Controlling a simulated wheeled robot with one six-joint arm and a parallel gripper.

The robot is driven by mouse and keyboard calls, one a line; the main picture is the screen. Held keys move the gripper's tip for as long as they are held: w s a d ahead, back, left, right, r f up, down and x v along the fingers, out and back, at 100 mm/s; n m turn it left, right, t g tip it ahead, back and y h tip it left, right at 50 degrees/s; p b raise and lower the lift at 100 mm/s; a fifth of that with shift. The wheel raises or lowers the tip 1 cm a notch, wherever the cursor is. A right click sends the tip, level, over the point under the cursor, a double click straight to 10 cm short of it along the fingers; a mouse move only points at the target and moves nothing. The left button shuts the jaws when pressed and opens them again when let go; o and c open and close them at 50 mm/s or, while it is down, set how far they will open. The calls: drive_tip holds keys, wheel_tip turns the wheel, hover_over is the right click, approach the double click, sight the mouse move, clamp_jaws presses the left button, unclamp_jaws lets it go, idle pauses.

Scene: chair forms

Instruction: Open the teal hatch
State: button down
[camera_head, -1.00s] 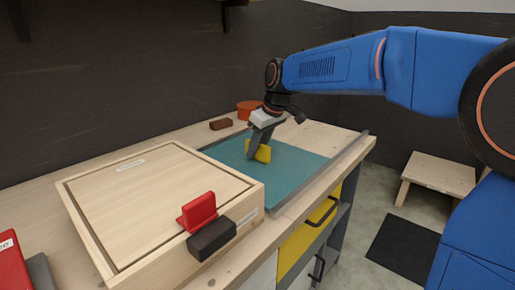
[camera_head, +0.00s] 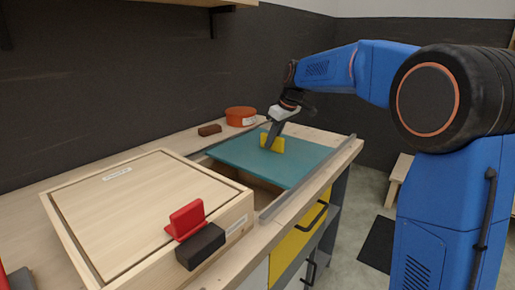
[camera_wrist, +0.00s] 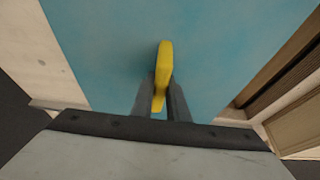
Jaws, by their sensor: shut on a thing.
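The teal hatch (camera_head: 300,160) is a flat panel set in the wooden counter at the right. It stands partly slid away from the wooden box, with an open gap (camera_head: 243,180) along its left side. A yellow handle (camera_head: 278,144) stands up on the hatch. My gripper (camera_head: 268,146) is shut on the yellow handle. In the wrist view the handle (camera_wrist: 164,65) stands between my two dark fingers (camera_wrist: 160,100), with the teal surface (camera_wrist: 110,45) behind it.
A wooden box (camera_head: 140,200) with a red handle (camera_head: 187,218) and a dark block (camera_head: 200,246) is at the left. An orange pot (camera_head: 240,116) and a brown block (camera_head: 209,130) stand behind the hatch. A grey rail (camera_head: 320,172) runs along the front edge.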

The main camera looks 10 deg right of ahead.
drive_tip(key=w+d, duration=1)
drive_tip(key=c, duration=1.7)
unclamp_jaws()
drive_tip(key=v, duration=1.7)
drive_tip(key=shift+d+r, duration=0.1)
drive_tip(key=shift+r, duration=0.1)
drive_tip(key=shift+s, duration=0.1)
